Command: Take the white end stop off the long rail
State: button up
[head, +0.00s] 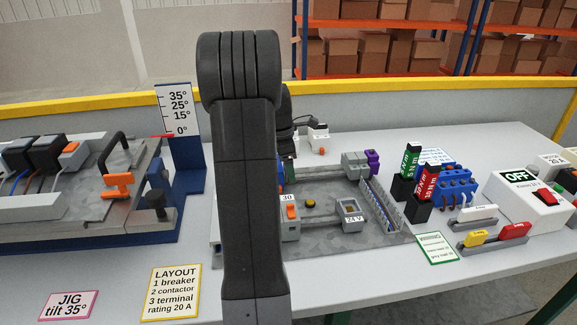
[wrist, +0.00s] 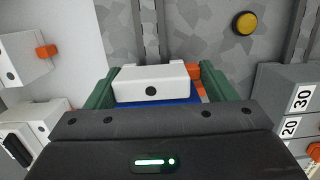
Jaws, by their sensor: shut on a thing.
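My gripper (wrist: 156,82) shows in the wrist view, with its two green fingers on either side of a white block with a black dot, the white end stop (wrist: 135,88). It is shut on this end stop. A bit of orange shows at the block's right and blue beneath it. A grey rail (wrist: 143,32) runs up the picture just beyond the block; whether the block still touches it I cannot tell. In the head view my own dark arm hides the gripper and the held end stop.
A grey panel (head: 330,240) carries a yellow button (head: 311,203), a breaker marked 30 (head: 290,218) and a grey 24 V block (head: 350,215). In the wrist view, other white blocks (wrist: 20,55) stand left and numbered breakers (wrist: 290,100) right. A red-switch box (head: 530,200) stands right.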

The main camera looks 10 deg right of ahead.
jog(key=shift+r+p, duration=1.6)
jog(key=shift+r, duration=0.35)
jog(key=shift+s, duration=0.1)
